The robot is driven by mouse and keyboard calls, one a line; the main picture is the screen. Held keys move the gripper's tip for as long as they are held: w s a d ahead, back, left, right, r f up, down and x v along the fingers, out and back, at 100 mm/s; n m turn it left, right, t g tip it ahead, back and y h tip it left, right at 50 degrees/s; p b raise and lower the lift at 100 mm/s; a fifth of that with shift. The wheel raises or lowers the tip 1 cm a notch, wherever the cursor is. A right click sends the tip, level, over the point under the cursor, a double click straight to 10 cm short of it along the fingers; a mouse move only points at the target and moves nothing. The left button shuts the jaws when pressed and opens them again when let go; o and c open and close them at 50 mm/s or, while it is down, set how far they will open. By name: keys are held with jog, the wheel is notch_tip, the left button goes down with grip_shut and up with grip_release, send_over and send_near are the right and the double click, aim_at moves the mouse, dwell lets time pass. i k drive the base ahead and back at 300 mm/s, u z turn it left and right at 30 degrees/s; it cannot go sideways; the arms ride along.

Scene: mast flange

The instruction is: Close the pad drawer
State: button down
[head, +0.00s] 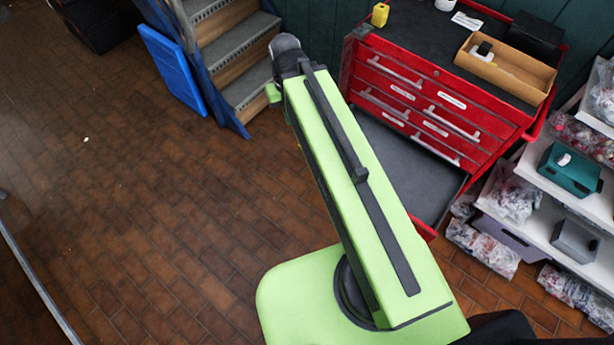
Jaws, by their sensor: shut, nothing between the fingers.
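A red tool chest (438,88) stands at the upper right with several drawers. Its lowest visible drawer (415,172) is pulled far out toward me, showing a dark, empty-looking floor. I take this to be the pad drawer; no label on it is readable. My green arm crosses in front and hides its left part and most of its front. A red corner of it shows low, beside my arm. My gripper (285,48) is at the far end of the arm, left of the chest and apart from the drawer. It is shut and empty; its fingertips are hard to make out.
Steps (235,50) with a blue side rail and a blue panel (172,68) stand at the upper left. Shelves (560,215) with bagged goods and boxes flank the chest on the right. An open cardboard box (508,72) sits on the chest.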

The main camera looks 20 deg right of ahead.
aim_at(427, 185)
jog(key=u, duration=0.9)
jog(key=k, duration=1.15)
jog(key=u, duration=0.55)
jog(key=i, duration=1)
jog(key=u, duration=0.05)
